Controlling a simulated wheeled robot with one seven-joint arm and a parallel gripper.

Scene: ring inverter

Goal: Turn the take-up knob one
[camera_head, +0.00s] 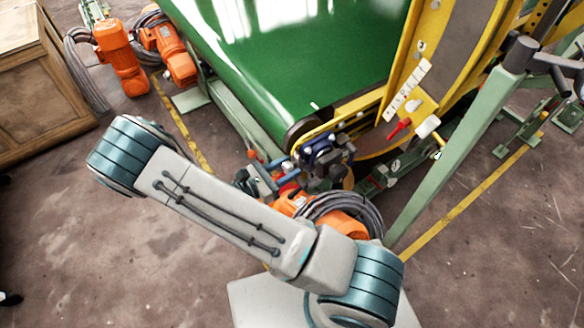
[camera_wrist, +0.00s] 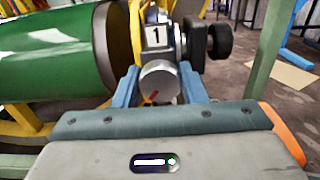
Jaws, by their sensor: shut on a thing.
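The take-up knob (camera_wrist: 160,84) is a round grey metal disc with a red mark on its face, in the middle of the wrist view. A white label (camera_wrist: 155,37) with a black "1" sits just above it. My gripper (camera_wrist: 160,70) has its two blue fingers on the left and right sides of the knob and is shut on it. In the head view my gripper (camera_head: 288,171) shows only in part beside the dark roller-end mechanism (camera_head: 325,155). The knob cannot be made out clearly there.
The green conveyor belt (camera_head: 290,60) lies left of the knob. A dark round handle (camera_wrist: 219,41) sticks out to its right. A yellow frame (camera_head: 405,75) and a green post (camera_head: 450,150) stand to the right. Orange motors (camera_head: 122,60) and a wooden crate (camera_head: 40,90) are at upper left.

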